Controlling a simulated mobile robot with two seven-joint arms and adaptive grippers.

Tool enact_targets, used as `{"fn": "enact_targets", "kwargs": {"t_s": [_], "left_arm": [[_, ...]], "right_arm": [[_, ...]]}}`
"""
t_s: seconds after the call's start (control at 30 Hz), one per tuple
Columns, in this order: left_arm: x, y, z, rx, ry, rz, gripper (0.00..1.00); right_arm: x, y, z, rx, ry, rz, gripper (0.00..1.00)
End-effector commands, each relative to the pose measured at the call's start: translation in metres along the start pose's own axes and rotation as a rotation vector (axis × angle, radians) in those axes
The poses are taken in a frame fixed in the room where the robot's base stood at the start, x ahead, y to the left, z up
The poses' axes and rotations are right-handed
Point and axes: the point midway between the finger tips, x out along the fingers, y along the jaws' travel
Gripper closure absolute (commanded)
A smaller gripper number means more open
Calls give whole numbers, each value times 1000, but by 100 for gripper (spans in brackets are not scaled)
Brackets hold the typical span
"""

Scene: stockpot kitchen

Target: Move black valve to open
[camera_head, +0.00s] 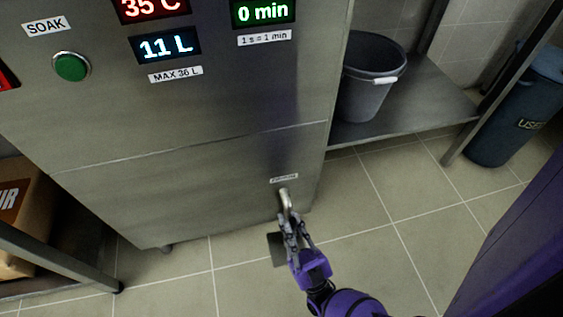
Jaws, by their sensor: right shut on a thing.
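A small metal spout (285,197) sticks out low on the front of a steel machine (190,190), under a small label (284,178) too small to read surely. My right gripper (291,224) is at the outer end of this spout, shut on the black valve there. The fingers largely hide the valve, so its position cannot be told. My left gripper is not in view.
The machine's displays (165,45) read 35 C, 11 L and 0 min, with a green button (71,66) labelled SOAK. A dark flat piece (277,249) shows below the gripper. A grey bucket (370,85) stands on a shelf at right. Tiled floor (380,225) is clear.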

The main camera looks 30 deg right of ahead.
Motion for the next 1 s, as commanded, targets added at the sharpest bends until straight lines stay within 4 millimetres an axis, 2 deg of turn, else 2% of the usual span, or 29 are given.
{"fn": "enact_targets", "kwargs": {"t_s": [0.3,0.73,0.77,0.8,0.9,1.0], "left_arm": [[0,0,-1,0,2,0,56],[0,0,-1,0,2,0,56],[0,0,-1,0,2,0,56],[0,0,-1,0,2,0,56],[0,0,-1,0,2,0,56],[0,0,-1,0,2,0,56]], "right_arm": [[-1,12,1,57,12,51,100],[-1,14,1,61,14,58,100],[-1,14,1,61,14,58,82],[-1,14,1,61,14,58,77],[-1,14,1,60,14,57,67],[0,14,1,60,15,57,67]]}}
